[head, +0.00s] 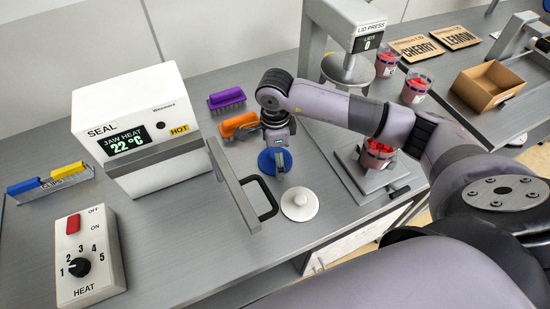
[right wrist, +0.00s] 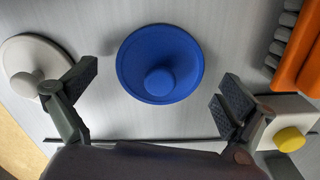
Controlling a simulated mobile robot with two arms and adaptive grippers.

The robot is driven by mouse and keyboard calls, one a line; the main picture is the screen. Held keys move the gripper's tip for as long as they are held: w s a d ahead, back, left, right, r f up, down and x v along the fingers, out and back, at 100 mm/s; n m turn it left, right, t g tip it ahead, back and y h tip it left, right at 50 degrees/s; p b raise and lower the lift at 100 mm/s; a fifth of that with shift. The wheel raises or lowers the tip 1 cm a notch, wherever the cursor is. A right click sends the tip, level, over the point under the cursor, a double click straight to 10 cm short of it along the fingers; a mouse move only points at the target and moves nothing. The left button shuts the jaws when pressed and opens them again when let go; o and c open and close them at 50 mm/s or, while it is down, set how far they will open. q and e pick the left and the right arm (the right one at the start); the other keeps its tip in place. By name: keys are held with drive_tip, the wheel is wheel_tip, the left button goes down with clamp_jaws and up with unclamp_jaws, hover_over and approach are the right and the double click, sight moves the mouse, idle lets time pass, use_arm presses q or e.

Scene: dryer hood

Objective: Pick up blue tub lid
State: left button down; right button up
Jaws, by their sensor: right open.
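The blue tub lid (head: 267,162) is a round disc with a central knob, lying on the grey bench in the head view. My right gripper (head: 279,172) is over it and hides part of it. In the right wrist view the whole blue lid (right wrist: 160,64) shows, knob up. The fingers of my right gripper (right wrist: 156,95) are spread wide to either side of the lid's lower part, with nothing between them held. A white lid (head: 299,204) with a knob lies just in front of the blue one. My left gripper is not in view.
The sealer (head: 150,130) with its black handle (head: 262,200) stands left of the lids. Orange (head: 238,125) and purple (head: 226,99) brushes lie behind. The lid press (head: 345,40) and a tub of red pieces (head: 377,155) stand to the right.

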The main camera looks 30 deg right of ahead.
drive_tip(key=c, duration=0.9)
drive_tip(key=shift+s, duration=0.15)
drive_tip(key=c, duration=0.6)
drive_tip(key=shift+c, duration=0.3)
